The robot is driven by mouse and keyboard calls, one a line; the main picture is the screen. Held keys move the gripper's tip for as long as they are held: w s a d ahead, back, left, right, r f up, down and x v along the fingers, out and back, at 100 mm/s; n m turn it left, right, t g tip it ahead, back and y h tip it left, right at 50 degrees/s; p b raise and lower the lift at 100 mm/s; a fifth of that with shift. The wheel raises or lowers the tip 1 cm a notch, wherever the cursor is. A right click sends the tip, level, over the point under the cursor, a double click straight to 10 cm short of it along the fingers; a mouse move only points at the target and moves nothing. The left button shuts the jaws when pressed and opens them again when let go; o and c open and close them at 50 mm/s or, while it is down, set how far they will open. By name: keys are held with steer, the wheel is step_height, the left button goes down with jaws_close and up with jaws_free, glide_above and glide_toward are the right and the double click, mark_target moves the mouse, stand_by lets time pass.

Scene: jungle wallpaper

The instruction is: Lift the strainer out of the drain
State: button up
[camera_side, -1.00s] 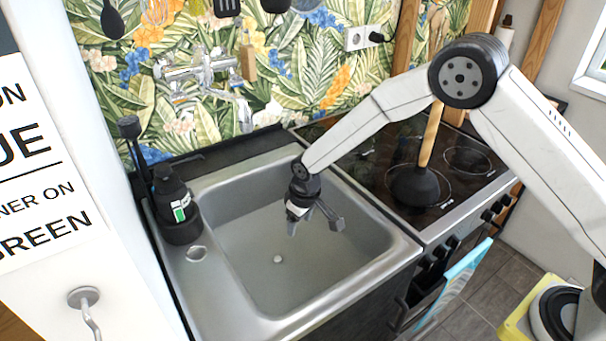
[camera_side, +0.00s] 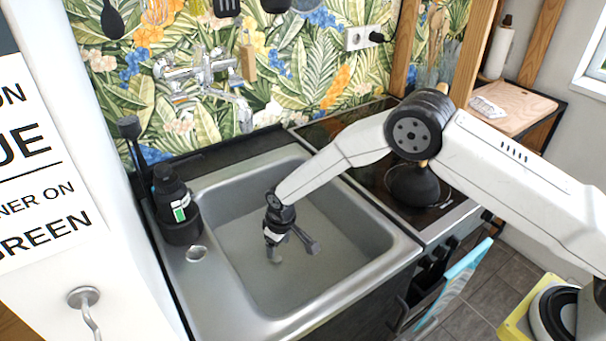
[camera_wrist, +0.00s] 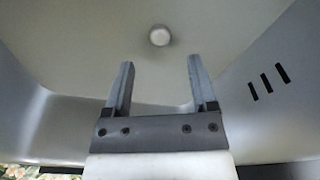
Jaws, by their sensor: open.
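The strainer (camera_wrist: 160,36) is a small pale round piece on the floor of the grey sink (camera_side: 340,290). In the wrist view it lies beyond my fingertips, centred between them and apart from both. My gripper (camera_side: 274,256) points down into the basin in the side view, and it hides the strainer there. The wrist view shows my gripper (camera_wrist: 160,62) open and empty, its two fingers wide apart. The sink's floor looks smooth and grey; I cannot tell whether it holds water.
A dark bottle (camera_side: 174,205) stands on the sink's left ledge near a faucet (camera_side: 205,75) on the wall. A plunger (camera_side: 418,185) stands on the black stove (camera_side: 375,170) to the right. The basin walls surround my gripper, with slots (camera_wrist: 268,83) in one wall.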

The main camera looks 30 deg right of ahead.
mark_target(278, 258)
steer(key=shift+w+a+f, duration=0.1)
steer(key=shift+w+f, duration=0.1)
steer(key=shift+f, duration=1.4)
steer(key=shift+w+a+f, duration=0.1)
steer(key=shift+w+f, duration=0.05)
steer(key=shift+f, duration=1.45)
steer(key=shift+d, duration=0.1)
jaws_close()
